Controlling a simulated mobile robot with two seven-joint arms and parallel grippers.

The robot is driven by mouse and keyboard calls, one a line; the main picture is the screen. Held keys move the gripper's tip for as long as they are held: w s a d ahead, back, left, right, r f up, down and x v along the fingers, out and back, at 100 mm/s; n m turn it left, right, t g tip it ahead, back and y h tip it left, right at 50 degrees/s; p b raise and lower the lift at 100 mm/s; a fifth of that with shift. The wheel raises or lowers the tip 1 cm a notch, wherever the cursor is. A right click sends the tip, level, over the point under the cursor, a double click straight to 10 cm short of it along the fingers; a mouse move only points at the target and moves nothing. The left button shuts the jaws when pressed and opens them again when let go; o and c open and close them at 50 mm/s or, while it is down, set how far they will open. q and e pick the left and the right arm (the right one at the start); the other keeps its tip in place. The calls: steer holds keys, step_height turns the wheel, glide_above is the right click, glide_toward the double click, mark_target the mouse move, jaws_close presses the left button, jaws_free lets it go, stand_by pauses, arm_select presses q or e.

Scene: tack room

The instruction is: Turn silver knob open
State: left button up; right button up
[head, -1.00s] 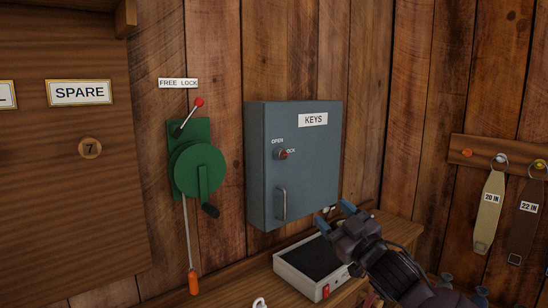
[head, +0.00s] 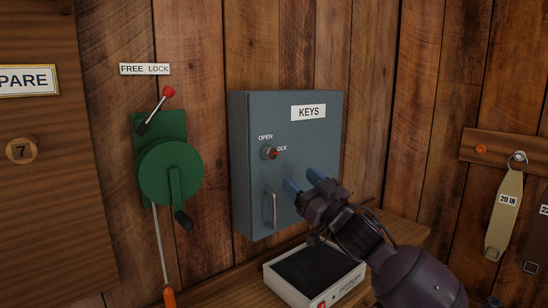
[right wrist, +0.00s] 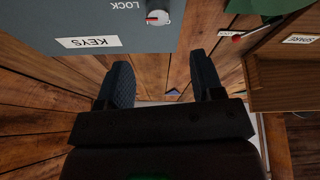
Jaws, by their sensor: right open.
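The silver knob (head: 269,153) is on the front of a grey-blue key cabinet (head: 255,205) on the wall. It has a red mark, and in the right wrist view the knob (right wrist: 158,17) shows that mark on the side of the word LOCK. OPEN is printed above the knob in the head view. My right gripper (head: 302,180) is open and empty, in front of the cabinet, below and right of the knob and apart from it. Its two fingers (right wrist: 160,75) show in the right wrist view with nothing between them. My left gripper is not in view.
A handle (head: 271,210) sticks out low on the cabinet door. A green crank winch (head: 165,170) is on the wall to the left. A hot plate (head: 312,277) stands on the wooden shelf below the cabinet. Straps hang from a rail (head: 480,148) at right.

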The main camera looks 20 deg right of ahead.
mark_target(273, 155)
steer(key=x, duration=0.5)
steer(key=b+x, duration=0.1)
steer(key=x, duration=0.2)
steer(key=shift+w+f, duration=0.2)
steer(key=shift+w, duration=0.15)
steer(key=shift+x, duration=0.9)
steer(key=shift+s+r, duration=0.1)
steer(key=shift+r, duration=0.05)
steer(key=c, duration=0.9)
